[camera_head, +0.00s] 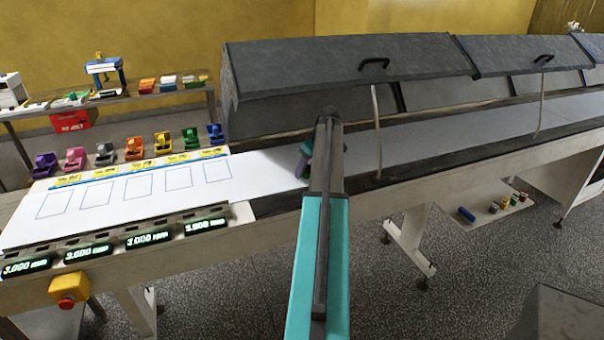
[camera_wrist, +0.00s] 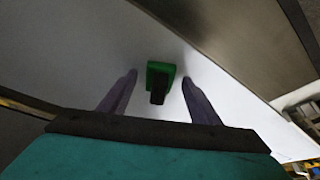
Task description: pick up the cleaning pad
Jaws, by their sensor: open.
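The cleaning pad is most likely the green block with a black grip (camera_wrist: 163,69) in the wrist view. It lies on the white belt (camera_wrist: 222,88), between and slightly beyond my two fingertips. My gripper (camera_wrist: 159,78) is open, one purple-grey finger on each side, with nothing held. In the head view my gripper (camera_head: 303,166) is low over the white belt (camera_head: 265,168), mostly hidden behind my arm. A small green patch shows there, but I cannot tell whether it is the pad.
Grey hoods (camera_head: 345,65) with black handles stand behind the belt. Several coloured pieces, including an orange one (camera_head: 135,148), line the back of the white surface at left. Numeric displays (camera_head: 148,238) and a red button (camera_head: 67,299) are at the front. A shelf (camera_head: 190,95) stands behind at left.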

